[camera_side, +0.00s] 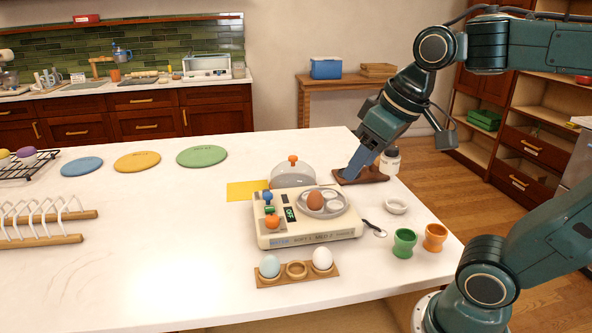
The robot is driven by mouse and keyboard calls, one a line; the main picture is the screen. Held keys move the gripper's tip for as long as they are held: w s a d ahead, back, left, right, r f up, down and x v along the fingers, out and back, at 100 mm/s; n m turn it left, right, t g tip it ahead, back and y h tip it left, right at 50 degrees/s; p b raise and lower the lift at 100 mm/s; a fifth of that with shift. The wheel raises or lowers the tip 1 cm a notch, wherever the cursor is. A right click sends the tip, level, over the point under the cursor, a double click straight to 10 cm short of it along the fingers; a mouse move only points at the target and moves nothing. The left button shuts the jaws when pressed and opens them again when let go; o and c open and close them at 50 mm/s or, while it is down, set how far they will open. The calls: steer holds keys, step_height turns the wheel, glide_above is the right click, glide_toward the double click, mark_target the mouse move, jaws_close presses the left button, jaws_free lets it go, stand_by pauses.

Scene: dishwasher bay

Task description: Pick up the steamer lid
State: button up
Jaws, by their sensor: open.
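The steamer lid (293,174) is a clear dome with an orange knob on top. It shows upright just behind the cream egg steamer (310,228), which hides its lower edge. The steamer's round plate holds a brown egg (315,201). My gripper (351,176) points down to the right of the lid, apart from it, in front of or over a dark brown wooden piece (372,176). It is open, and I see nothing held in it. Its fingertips are small here, and I cannot tell whether they touch the brown piece.
A yellow cloth (243,191) lies left of the lid. An egg rack (296,270) with two eggs stands in front. Green (404,243) and orange (435,237) cups, a white ring (396,206) and a jar (390,161) are at right.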

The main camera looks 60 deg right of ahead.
steer(key=w+d+r+m+g, duration=0.1)
steer(key=w+d+r, duration=0.1)
steer(key=w+d, duration=0.75)
steer(key=w+d+r+m+g, duration=0.15)
steer(key=w+d, duration=0.35)
steer(key=w, duration=0.9)
steer(key=w+d+f+m+g, duration=0.1)
steer(key=w+d+f, duration=0.4)
steer(key=d, duration=0.3)
steer(key=shift+w+d+f, duration=0.4)
steer(key=shift+w, duration=0.1)
steer(key=shift+f+m, duration=0.1)
steer(key=shift+m, duration=0.15)
glide_above(293, 156)
steer(key=shift+s+a+f, duration=0.1)
steer(key=shift+f, duration=1.3)
steer(key=shift+s+a+f, duration=0.15)
steer(key=shift+f, duration=1.2)
steer(key=shift+s+a+f, duration=0.1)
steer(key=shift+f, duration=1.3)
steer(key=shift+w+d+f, duration=0.1)
steer(key=shift+f, duration=1.2)
steer(key=shift+w+d+f, duration=0.1)
steer(key=shift+f, duration=1.2)
